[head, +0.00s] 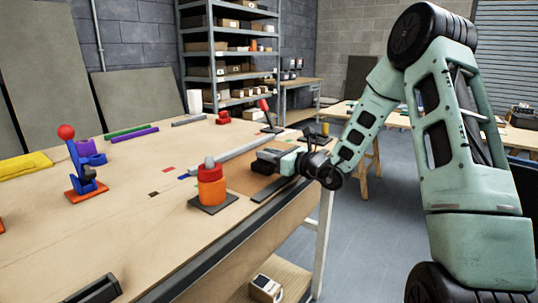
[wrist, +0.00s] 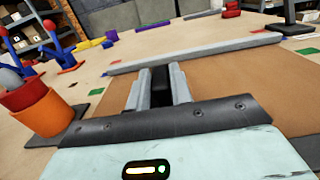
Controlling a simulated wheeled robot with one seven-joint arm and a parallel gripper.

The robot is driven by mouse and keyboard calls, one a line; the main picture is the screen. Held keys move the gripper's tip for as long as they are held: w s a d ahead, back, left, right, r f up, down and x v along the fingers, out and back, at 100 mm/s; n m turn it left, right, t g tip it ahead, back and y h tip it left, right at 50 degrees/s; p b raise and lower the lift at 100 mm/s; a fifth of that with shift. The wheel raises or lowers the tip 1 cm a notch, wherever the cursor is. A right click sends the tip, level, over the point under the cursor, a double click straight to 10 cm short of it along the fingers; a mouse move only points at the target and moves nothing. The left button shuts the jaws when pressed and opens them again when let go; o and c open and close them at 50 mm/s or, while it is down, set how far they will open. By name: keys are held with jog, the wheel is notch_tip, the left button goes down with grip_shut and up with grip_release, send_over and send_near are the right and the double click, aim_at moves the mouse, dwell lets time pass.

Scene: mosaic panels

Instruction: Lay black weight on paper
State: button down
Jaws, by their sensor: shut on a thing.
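My gripper (head: 266,158) reaches in from the right and is low over the brown paper (head: 238,180) at the table's right side. In the wrist view, my gripper (wrist: 158,75) is shut on the black weight (wrist: 160,90), a dark block seen between the two grey fingers. The brown paper (wrist: 235,85) lies flat under and around the fingers. Whether the weight touches the paper cannot be told. In the head view the weight is hidden by the gripper.
An orange and red cup stack (head: 211,187) stands on a dark square left of the gripper. A long grey bar (head: 222,154) lies along the paper's far edge. A red-knobbed blue stand (head: 82,165) is further left. The table's front edge is close.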

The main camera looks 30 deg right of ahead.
jog(key=c, duration=1.3)
grip_release()
jog(key=shift+o, duration=0.2)
jog(key=shift+r, duration=0.2)
jog(key=v, duration=1.2)
jog(key=shift+b, duration=0.4)
